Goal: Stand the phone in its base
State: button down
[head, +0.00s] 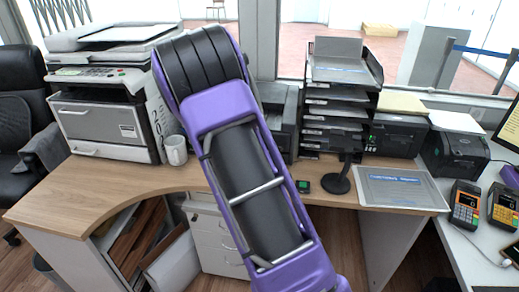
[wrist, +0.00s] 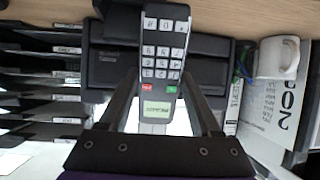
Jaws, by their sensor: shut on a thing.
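The phone (wrist: 162,65), a dark grey handset with pale keys and a lit green screen, is in the wrist view with its keypad facing the camera. My gripper (wrist: 160,78) is shut on it, one finger along each side. A black shape (wrist: 118,25) shows behind the phone's keypad end; I cannot tell whether it is the base or whether the phone touches it. In the head view my purple arm hides the gripper and phone. A small black device with a green patch (head: 303,186) lies on the desk right of the arm; it may be the base.
The curved wooden desk (head: 110,190) holds a large printer (head: 100,120), a white mug (head: 176,150), paper trays (head: 335,100), a round black stand (head: 336,183) and a flat tray (head: 400,190). Card terminals (head: 465,203) stand at the right. Bare desk lies left of the arm.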

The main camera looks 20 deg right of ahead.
jog(key=shift+s+d+r+m+t+h+b, duration=0.1)
jog(key=shift+d+r+m+t+h+b, duration=0.35)
jog(key=shift+d+h, duration=0.45)
jog(key=shift+s+d+r+m+t+h+b, duration=0.1)
jog(key=shift+d+m+t+h+b, duration=0.1)
jog(key=shift+d+t+h+b, duration=0.5)
jog(key=shift+d+r+m+t+h+b, duration=0.35)
jog(key=shift+d+h+b, duration=0.35)
jog(key=shift+d+h, duration=0.3)
jog(key=shift+f+b, duration=0.25)
jog(key=shift+b, duration=0.05)
jog(key=shift+f, duration=0.1)
jog(key=shift+f, duration=0.8)
jog(key=shift+f, duration=0.15)
jog(key=shift+f, duration=0.45)
jog(key=shift+f, duration=0.3)
dwell(0.5)
